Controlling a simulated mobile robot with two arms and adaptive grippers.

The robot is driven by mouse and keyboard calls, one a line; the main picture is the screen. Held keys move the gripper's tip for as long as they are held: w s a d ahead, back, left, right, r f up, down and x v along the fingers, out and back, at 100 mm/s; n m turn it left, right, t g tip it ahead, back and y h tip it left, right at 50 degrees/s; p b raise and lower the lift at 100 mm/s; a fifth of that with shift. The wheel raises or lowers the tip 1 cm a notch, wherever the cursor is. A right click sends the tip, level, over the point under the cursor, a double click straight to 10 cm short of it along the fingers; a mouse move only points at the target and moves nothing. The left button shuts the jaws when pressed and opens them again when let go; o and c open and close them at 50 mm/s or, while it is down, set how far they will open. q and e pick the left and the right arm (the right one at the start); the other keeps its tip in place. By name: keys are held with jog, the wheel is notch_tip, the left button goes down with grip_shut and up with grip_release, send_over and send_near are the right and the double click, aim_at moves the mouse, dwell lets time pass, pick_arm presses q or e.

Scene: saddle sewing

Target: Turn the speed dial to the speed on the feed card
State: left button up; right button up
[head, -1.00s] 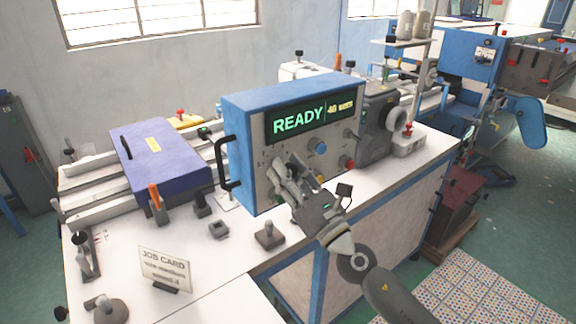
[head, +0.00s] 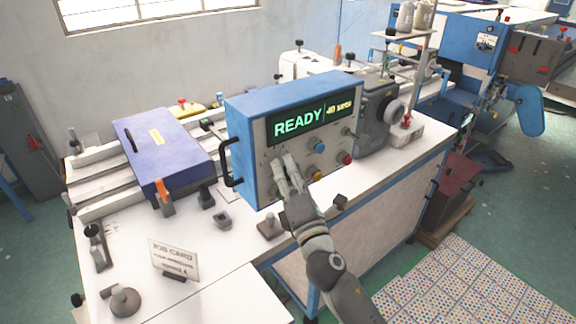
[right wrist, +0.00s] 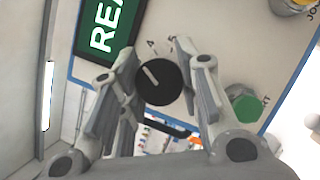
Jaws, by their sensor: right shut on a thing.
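The speed dial (right wrist: 159,80) is a round black knob with a white pointer line, on the pale panel of the blue control box (head: 243,148). In the right wrist view the pointer tilts toward the upper left, with a 4 and a 5 printed above the knob. My right gripper (head: 282,163) is at the lower left of the panel and hides the dial in the head view. In the right wrist view its fingers (right wrist: 159,78) stand on both sides of the knob, shut on it. A white job card (head: 176,258) stands on the table; its lower lines are blurred. My left gripper is out of view.
The screen (head: 298,121) reads READY. A black handle (head: 229,165) sticks out at the box's left. Clamps stand on the white table (head: 215,270).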

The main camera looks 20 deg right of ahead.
jog(key=shift+m+p, duration=0.3)
jog(key=shift+m, duration=0.4)
jog(key=shift+g, duration=0.3)
jog(key=o, duration=1.1)
jog(key=shift+v, duration=3.75)
